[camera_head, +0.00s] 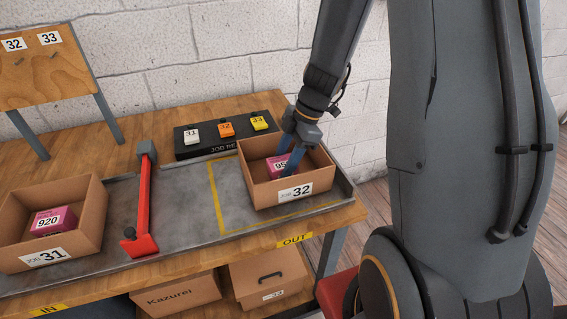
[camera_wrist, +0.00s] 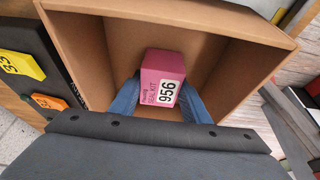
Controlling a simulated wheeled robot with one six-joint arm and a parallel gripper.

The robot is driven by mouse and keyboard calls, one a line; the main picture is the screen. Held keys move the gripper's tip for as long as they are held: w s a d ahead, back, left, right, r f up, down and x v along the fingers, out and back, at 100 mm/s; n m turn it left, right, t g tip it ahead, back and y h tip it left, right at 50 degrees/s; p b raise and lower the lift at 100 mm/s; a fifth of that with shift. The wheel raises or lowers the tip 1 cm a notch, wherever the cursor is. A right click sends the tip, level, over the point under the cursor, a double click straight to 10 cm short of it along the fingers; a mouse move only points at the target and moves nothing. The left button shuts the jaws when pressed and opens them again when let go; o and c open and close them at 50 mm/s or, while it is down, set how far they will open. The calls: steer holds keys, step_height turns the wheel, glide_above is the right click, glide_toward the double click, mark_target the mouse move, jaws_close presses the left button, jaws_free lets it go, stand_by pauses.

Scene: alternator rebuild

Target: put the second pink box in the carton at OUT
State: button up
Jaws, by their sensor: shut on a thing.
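The carton (camera_head: 314,185) labelled JOB 32 stands in the yellow outline at the OUT end of the bench. A pink box (camera_head: 275,163) is inside this carton, between the blue fingers of my gripper (camera_head: 288,163). In the wrist view my gripper (camera_wrist: 160,102) is shut on the pink box (camera_wrist: 162,68), which reads SEAL KIT 956. The carton walls (camera_wrist: 235,21) surround it. I cannot tell whether the box touches the carton floor. Another pink box (camera_head: 52,221), marked 920, lies in the JOB 31 carton (camera_head: 85,235) at the left.
A red bar (camera_head: 144,205) stands across the metal tray between the cartons. Behind is a black panel (camera_head: 200,149) with white, orange and yellow tags 31, 32 and 33. A wooden board (camera_head: 40,75) stands at the back left. Closed cartons (camera_head: 180,295) sit under the bench.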

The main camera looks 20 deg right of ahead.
steer(key=shift+f, duration=0.2)
steer(key=o, duration=1)
steer(key=shift+r, duration=0.1)
steer(key=shift+r, duration=0.1)
steer(key=shift+d+r, duration=0.1)
steer(key=shift+r, duration=0.15)
steer(key=b+v, duration=0.2)
steer(key=v, duration=0.9)
steer(key=shift+d+r+b, duration=0.15)
steer(key=shift+r+b, duration=0.1)
steer(key=shift+b, duration=0.05)
